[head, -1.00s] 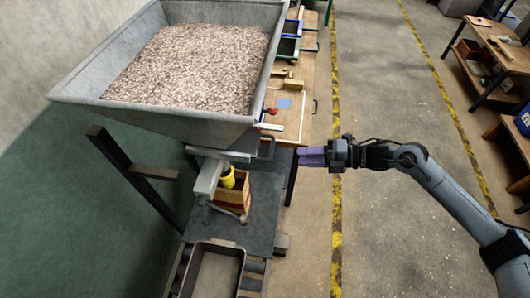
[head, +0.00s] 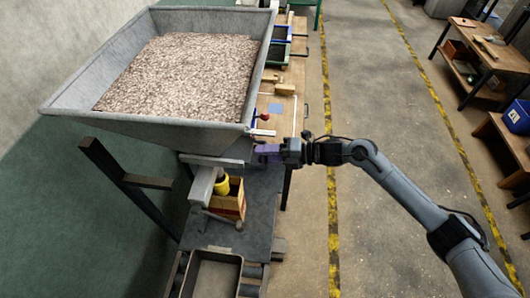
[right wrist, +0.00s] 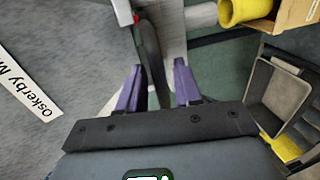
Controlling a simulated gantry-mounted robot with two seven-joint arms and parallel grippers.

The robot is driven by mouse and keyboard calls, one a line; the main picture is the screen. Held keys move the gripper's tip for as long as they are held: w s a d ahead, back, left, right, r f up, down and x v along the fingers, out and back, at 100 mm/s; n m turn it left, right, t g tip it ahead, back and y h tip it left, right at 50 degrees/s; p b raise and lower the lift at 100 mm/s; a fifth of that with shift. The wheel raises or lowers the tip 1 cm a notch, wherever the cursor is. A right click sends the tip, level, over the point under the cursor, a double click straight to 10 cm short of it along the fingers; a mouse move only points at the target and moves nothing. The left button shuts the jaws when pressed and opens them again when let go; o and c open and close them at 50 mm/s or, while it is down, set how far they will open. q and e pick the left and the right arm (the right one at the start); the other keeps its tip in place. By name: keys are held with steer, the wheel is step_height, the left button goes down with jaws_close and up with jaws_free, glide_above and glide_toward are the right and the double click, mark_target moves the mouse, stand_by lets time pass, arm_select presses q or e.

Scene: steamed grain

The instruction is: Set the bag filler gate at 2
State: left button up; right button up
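The bag filler is a large grey hopper (head: 85,75) full of pale grain. A dark handle, which looks like the gate lever (right wrist: 150,48), runs between the two purple fingers of my right gripper (right wrist: 157,68) in the right wrist view. The fingers are apart, with a gap on each side of the lever. In the head view my right gripper (head: 266,152) is at the hopper's lower right side and hides the lever. No gate scale or number can be read. My left gripper is not in view.
A yellow cylinder (head: 221,186) and an open wooden box (head: 236,206) sit below the hopper. A grey tray (head: 213,274) lies on rollers in front. A workbench (head: 291,75) stands behind.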

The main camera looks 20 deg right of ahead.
steer(key=shift+w+a, duration=0.1)
steer(key=shift+a, duration=0.1)
jaws_close()
stand_by(0.3)
